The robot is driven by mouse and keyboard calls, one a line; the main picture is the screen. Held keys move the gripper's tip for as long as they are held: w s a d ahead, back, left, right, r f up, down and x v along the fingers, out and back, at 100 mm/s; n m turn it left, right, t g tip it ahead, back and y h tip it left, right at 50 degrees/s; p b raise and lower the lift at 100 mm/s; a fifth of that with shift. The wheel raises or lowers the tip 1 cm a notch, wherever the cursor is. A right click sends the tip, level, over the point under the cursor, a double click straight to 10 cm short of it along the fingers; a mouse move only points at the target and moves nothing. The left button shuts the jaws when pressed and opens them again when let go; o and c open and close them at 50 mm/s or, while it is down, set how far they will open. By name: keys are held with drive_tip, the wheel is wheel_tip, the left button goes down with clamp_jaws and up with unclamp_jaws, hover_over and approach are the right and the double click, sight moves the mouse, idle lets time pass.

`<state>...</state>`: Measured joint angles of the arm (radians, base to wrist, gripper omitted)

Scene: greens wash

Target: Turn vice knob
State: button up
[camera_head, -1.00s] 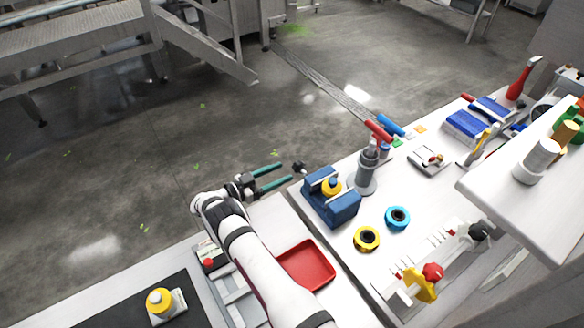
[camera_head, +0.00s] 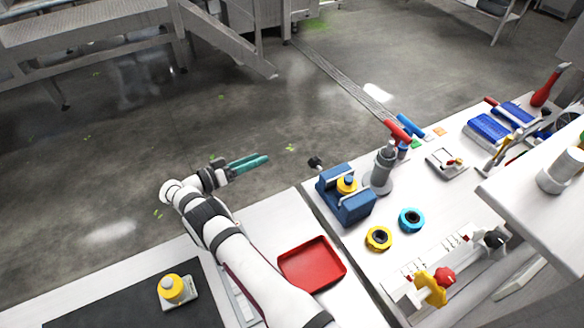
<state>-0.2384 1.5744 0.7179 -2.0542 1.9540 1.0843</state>
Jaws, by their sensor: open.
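A blue vice (camera_head: 346,205) stands near the far left corner of the white bench. The dark vice knob (camera_head: 315,163) sticks out at the vice's far left side, over the bench edge. My gripper (camera_head: 256,163), with two green fingers, is open and empty. It is over the floor beyond the bench, left of the knob and apart from it, fingers pointing right.
A grey upright tool with a red handle (camera_head: 384,168) stands right of the vice. Yellow (camera_head: 379,238) and cyan (camera_head: 411,220) rings lie in front. A red tray (camera_head: 312,284) lies near my arm. A yellow-topped item (camera_head: 172,289) stands at left. Open floor surrounds my gripper.

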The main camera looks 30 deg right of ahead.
sight(310, 162)
drive_tip(key=s+d+f+n+y, duration=0.1)
drive_tip(key=d+n, duration=0.4)
drive_tip(key=n, duration=0.4)
drive_tip(key=s+d+f+n+g+y, duration=0.1)
drive_tip(key=s+d+f+n, duration=0.1)
drive_tip(key=d+n, duration=0.4)
drive_tip(key=s+d+f+n+y, duration=0.1)
drive_tip(key=d+n, duration=0.5)
drive_tip(key=n, duration=0.7)
drive_tip(key=shift+s+d+f+g+y, duration=0.15)
drive_tip(key=shift+f+g+y, duration=0.2)
drive_tip(key=shift+f, duration=0.35)
clamp_jaws()
